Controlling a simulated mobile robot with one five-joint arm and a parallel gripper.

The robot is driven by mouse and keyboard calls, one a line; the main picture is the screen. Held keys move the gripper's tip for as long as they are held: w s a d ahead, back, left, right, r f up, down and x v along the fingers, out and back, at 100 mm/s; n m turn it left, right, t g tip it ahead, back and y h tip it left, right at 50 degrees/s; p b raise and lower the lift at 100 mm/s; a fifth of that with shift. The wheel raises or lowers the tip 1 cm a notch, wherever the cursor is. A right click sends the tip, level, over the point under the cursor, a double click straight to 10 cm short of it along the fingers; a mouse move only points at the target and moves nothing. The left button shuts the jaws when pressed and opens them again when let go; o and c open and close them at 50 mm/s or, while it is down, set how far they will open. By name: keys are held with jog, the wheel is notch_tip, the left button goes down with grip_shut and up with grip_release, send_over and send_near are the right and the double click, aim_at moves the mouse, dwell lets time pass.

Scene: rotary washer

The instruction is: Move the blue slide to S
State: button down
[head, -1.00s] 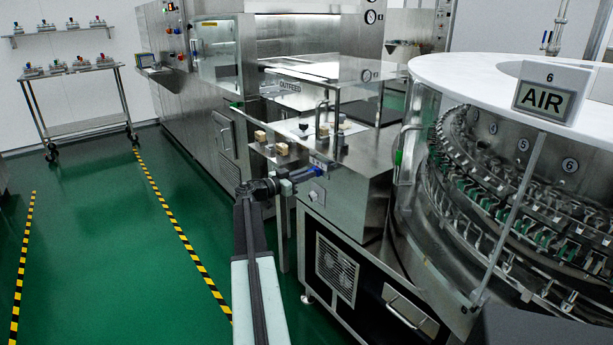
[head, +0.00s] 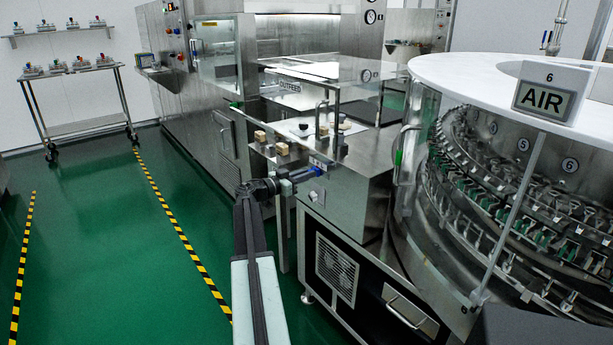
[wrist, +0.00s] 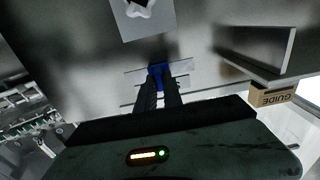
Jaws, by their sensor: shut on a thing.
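The blue slide (head: 317,167) is a small blue piece on the front edge of the outfeed unit, by a small plate. In the wrist view the blue slide (wrist: 156,70) shows between my fingertips, on a pale strip. My gripper (head: 301,173) reaches it from the left and is shut on it. The two dark fingers of my gripper (wrist: 159,88) also show in the wrist view. I cannot read an S mark in either view; the lettering near the slide is too small, and my fingers cover part of the strip.
The outfeed table (head: 372,152) carries several pale blocks and a clear cover. The round washer (head: 520,200) stands at the right. Green floor (head: 90,240) is free at the left.

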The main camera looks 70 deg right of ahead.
jog(key=w, duration=0.1)
jog(key=w+d, duration=0.1)
jog(key=shift+w+d+r, duration=0.1)
jog(key=shift+w+d, duration=0.2)
jog(key=c, duration=1.5)
grip_release()
jog(key=shift+w, duration=0.1)
jog(key=shift+a, duration=0.1)
jog(key=v, duration=0.7)
jog(key=shift+w+a, duration=0.15)
jog(key=shift+a, duration=0.1)
